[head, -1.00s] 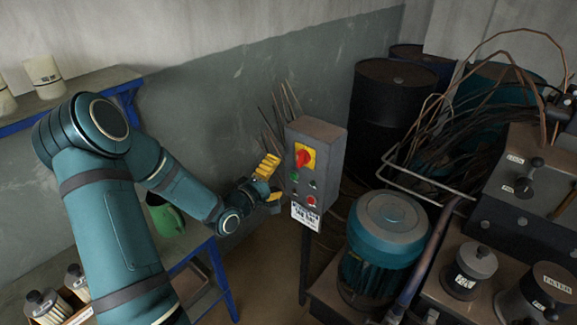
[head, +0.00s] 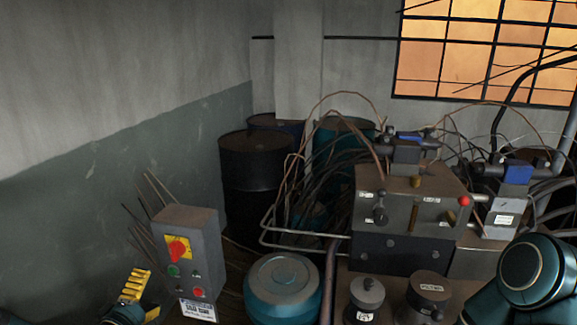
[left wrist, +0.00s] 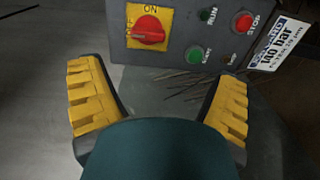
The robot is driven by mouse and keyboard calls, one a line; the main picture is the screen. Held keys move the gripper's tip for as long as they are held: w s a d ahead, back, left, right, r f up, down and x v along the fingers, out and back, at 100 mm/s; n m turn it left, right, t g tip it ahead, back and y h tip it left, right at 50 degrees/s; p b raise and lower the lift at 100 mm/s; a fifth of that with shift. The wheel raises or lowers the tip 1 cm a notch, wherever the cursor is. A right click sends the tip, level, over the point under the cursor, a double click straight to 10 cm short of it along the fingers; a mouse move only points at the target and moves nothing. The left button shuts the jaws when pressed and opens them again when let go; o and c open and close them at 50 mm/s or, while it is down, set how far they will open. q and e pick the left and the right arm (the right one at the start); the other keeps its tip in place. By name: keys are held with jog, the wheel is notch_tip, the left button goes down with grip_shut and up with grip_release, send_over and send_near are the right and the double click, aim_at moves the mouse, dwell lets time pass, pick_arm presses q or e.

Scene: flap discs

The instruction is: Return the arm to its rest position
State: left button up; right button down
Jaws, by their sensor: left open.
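My left gripper (head: 138,293) shows at the bottom left of the head view, with yellow ribbed finger pads, just left of the grey control box (head: 189,250). In the left wrist view its two fingers (left wrist: 157,108) are spread wide with nothing between them. The control box there (left wrist: 180,52) lies beyond the fingertips, apart from them, with its red rotary switch (left wrist: 148,30) on a yellow plate marked ON. Most of my left arm is out of the head view. A teal link of my right arm shows at the lower right, but its gripper is not in view.
Behind are a dark drum (head: 254,180) and tangled cables. A hydraulic unit (head: 411,210) with levers and knobs fills the right. Thin rods lean behind the box, near the wall.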

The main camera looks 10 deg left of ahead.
pick_arm(q)
jog(key=s+d+f+m+g+h, duration=0.2)
jog(key=d+f+m+g, duration=0.6)
jog(key=d+f, duration=0.9)
jog(key=s+d+f+m+g, duration=0.3)
jog(key=s+d+g, duration=0.1)
jog(key=s+d, duration=0.1)
jog(key=s+d+f+m+g, duration=0.3)
jog(key=s+d, duration=0.3)
jog(key=s, duration=0.2)
jog(key=shift+d+m+g, duration=0.25)
jog(key=shift+m+g, duration=0.15)
jog(key=shift+m, duration=0.2)
